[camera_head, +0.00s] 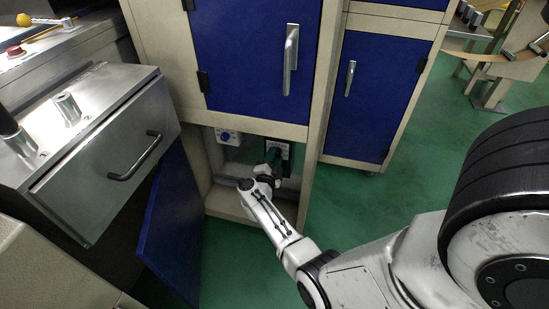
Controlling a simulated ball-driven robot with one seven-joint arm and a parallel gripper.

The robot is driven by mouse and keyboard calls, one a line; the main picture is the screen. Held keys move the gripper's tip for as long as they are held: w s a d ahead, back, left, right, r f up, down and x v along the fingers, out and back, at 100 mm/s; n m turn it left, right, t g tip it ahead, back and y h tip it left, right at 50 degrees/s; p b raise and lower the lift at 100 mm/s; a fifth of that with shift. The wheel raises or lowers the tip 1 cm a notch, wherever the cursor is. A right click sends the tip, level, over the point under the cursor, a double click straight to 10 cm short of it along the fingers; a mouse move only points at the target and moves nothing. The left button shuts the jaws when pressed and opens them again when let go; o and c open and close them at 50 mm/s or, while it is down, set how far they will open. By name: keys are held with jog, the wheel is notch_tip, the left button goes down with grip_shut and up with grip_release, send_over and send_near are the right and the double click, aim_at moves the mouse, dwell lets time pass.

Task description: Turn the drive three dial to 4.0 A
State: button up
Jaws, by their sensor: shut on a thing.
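My arm reaches into an open low compartment (228,203) of the beige cabinet. My gripper (272,156) is at a dark unit (284,146) with a white label on the compartment's back right. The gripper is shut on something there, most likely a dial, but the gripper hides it. The dial's setting and the label's text cannot be read. A pale panel with a blue dial (225,137) sits to the left on the same back wall, apart from my gripper.
An open blue door (171,230) stands left of the compartment. A metal drawer (115,160) juts out above it. Another blue door (368,95) is at right. Green floor (400,190) is clear right of the cabinet.

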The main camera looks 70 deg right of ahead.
jog(key=m, duration=0.4)
jog(key=shift+m, duration=0.3)
jog(key=m+b, duration=0.1)
jog(key=m, duration=0.3)
jog(key=shift+m, duration=0.3)
jog(key=m+b, duration=0.1)
jog(key=m, duration=0.3)
jog(key=shift+m+b, duration=0.3)
jog(key=shift+b, duration=0.05)
jog(key=shift+s+m+b, duration=0.1)
jog(key=shift+m+b, duration=0.55)
jog(key=shift+m, duration=1.45)
jog(key=o, duration=1)
jog(key=shift+r, duration=0.1)
jog(key=shift+o, duration=0.2)
jog(key=shift+a, duration=0.1)
